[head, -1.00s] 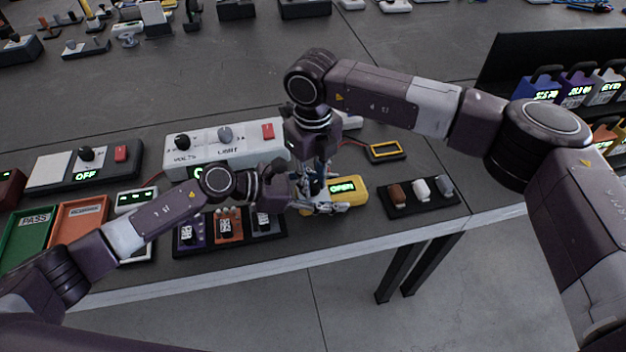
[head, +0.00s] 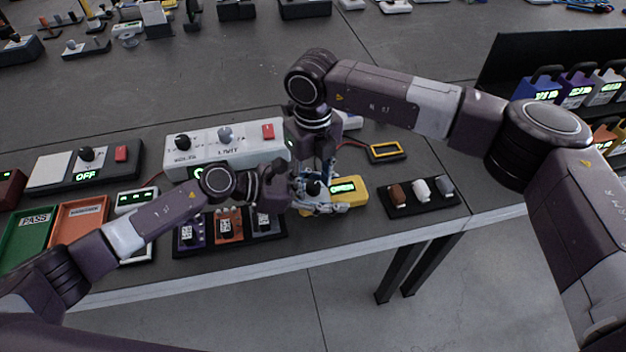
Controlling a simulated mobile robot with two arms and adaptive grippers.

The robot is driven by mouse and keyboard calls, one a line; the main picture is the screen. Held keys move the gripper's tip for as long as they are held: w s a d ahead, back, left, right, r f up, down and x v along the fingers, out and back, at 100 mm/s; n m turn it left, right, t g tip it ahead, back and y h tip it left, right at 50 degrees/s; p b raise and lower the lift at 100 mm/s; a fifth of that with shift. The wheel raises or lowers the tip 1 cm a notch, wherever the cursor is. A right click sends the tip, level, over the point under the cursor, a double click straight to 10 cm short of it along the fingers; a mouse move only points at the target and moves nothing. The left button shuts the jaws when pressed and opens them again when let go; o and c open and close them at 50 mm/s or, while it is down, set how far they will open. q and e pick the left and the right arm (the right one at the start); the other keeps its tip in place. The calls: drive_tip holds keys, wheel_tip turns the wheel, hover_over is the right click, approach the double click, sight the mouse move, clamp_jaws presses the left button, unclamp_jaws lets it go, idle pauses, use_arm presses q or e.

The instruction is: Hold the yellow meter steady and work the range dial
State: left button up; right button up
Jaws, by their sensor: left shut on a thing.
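The yellow meter (head: 353,189) lies near the front edge of the bench, its small green-lit display facing up. My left gripper (head: 322,207) reaches in from the left and is shut on the meter's left part. My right gripper (head: 318,180) points down from above over the same left part of the meter, at a dark dial. The dial is mostly hidden by the two grippers, and I cannot tell whether the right fingers close on it.
A white panel (head: 205,151) with VOLTS and LIGHT knobs stands behind. A black tray (head: 420,208) with three small pieces sits to the right. A yellow-framed pad (head: 386,151) lies behind it. Green (head: 28,236) and orange (head: 78,222) trays lie left.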

sight(313, 184)
wheel_tip(313, 184, up, 12)
idle(0.6)
use_arm(q)
drive_tip(key=o, duration=1.4)
drive_tip(key=shift+c, duration=1.4)
drive_tip(key=shift+a, duration=0.1)
